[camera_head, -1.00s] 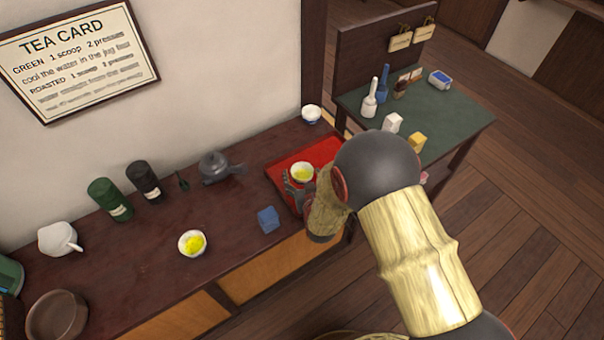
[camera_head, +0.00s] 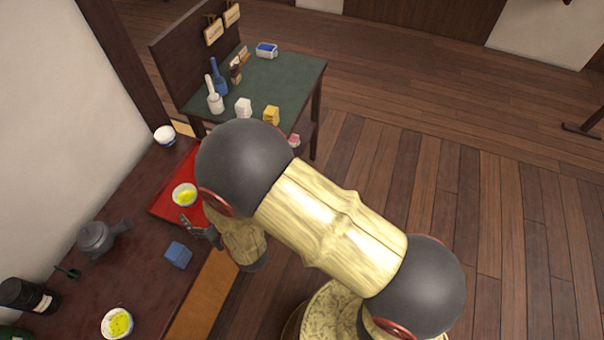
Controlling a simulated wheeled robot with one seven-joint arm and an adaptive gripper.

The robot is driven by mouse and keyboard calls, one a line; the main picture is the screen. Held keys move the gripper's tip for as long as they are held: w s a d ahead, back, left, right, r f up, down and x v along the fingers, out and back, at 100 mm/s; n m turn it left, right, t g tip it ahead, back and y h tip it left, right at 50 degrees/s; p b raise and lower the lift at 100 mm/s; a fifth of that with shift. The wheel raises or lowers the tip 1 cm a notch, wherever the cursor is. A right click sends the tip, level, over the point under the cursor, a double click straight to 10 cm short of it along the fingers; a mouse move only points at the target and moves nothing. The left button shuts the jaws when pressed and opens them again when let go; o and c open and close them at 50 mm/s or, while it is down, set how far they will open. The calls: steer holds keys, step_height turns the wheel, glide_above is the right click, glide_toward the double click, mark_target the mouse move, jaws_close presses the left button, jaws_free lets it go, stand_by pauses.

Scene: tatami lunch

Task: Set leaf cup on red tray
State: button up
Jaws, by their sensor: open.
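A white cup with yellow-green contents (camera_head: 184,195) stands upright on the red tray (camera_head: 190,168). A second, similar white cup with yellow-green contents (camera_head: 117,323) stands on the dark counter near the bottom of the view. I cannot tell from their looks which one is called the leaf cup. My gripper (camera_head: 194,226) is open beside the tray's near side, just below the cup on the tray. It appears apart from that cup. My arm hides the right part of the tray.
A blue block (camera_head: 178,255) sits on the counter near my gripper. A white-and-blue bowl (camera_head: 165,136) is behind the tray. A green table (camera_head: 290,80) holds bottles and small boxes.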

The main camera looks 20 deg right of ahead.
steer(key=w+d+r+m+g+h, duration=0.1)
steer(key=d+r, duration=0.6)
steer(key=r, duration=0.3)
steer(key=w+d+r+m+g+h, duration=0.2)
steer(key=d+r, duration=0.5)
steer(key=r, duration=0.2)
steer(key=s+d+r+m+g+h, duration=0.1)
steer(key=s+d+r, duration=0.5)
steer(key=s+d, duration=0.3)
steer(key=s+d+r+m+g+h, duration=0.1)
steer(key=s+d+r, duration=0.5)
steer(key=s, duration=0.8)
steer(key=d+g+h, duration=0.1)
steer(key=d, duration=0.2)
steer(key=shift+s, duration=0.4)
steer(key=shift+c, duration=0.8)
